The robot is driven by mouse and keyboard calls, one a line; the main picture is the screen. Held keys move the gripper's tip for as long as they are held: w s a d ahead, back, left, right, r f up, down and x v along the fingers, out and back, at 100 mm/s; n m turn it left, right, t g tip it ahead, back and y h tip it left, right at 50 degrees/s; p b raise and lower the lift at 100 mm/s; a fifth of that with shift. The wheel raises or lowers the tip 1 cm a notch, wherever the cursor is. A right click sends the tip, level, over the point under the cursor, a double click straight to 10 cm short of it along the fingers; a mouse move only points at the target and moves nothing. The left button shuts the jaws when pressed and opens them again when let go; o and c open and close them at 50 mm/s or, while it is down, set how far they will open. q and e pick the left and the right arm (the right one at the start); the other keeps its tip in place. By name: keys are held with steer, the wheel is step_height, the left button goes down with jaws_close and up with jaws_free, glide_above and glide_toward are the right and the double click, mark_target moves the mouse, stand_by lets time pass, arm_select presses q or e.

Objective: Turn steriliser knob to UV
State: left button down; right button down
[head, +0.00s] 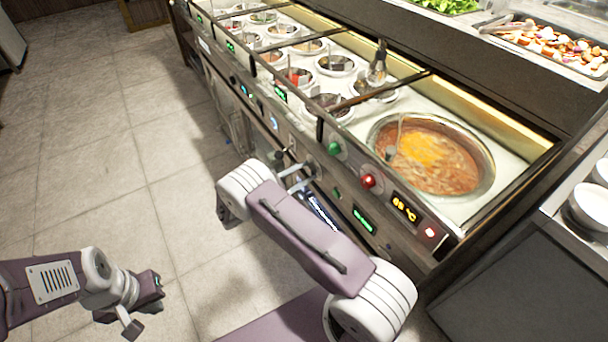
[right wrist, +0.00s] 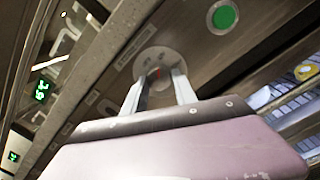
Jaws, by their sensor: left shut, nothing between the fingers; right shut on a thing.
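The steriliser knob (right wrist: 160,62) is a round grey disc with a red mark on the metal front panel, seen in the right wrist view. My right gripper (right wrist: 160,88) is shut on it, with one finger on each side. In the head view my right gripper (head: 295,180) reaches the panel of the sauce counter, and my arm partly hides that spot. The lettering around the knob is too blurred to read, so its setting cannot be told. My left gripper (head: 142,306) is shut and empty, low over the floor at the left, away from the counter.
A green button (right wrist: 223,17) sits beside the knob. A large sauce well (head: 480,150) with a ladle and several small wells are above. The tiled floor (head: 90,150) at left is clear.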

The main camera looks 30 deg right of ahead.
steer(key=shift+m, duration=0.5)
stand_by(0.3)
steer(key=c, duration=1)
jaws_free()
steer(key=shift+a, duration=0.1)
steer(key=s+a, duration=0.1)
steer(key=a, duration=0.7)
steer(key=shift+a+f, duration=0.25)
steer(key=shift+a, duration=0.15)
